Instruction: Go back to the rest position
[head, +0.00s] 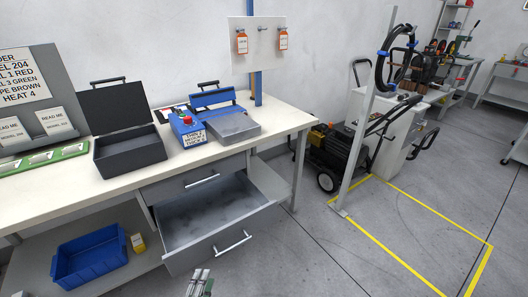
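My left gripper (200,281) shows only by its tip at the bottom edge, in front of and below the open drawer. It is small and cut off, so I cannot tell whether it is open or shut. I see nothing clearly held in it. My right gripper is not in view. The open, empty grey drawer (210,217) sticks out under the workbench (270,112), with its handle (233,242) on the front. A closed drawer (200,180) sits above it.
On the bench are an open dark box (130,157), a blue device with a red button (187,128) and a grey-blue case (229,122). A blue bin (90,257) stands on the lower shelf. A pressure washer (335,155) stands right of the bench. Floor inside the yellow lines is clear.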

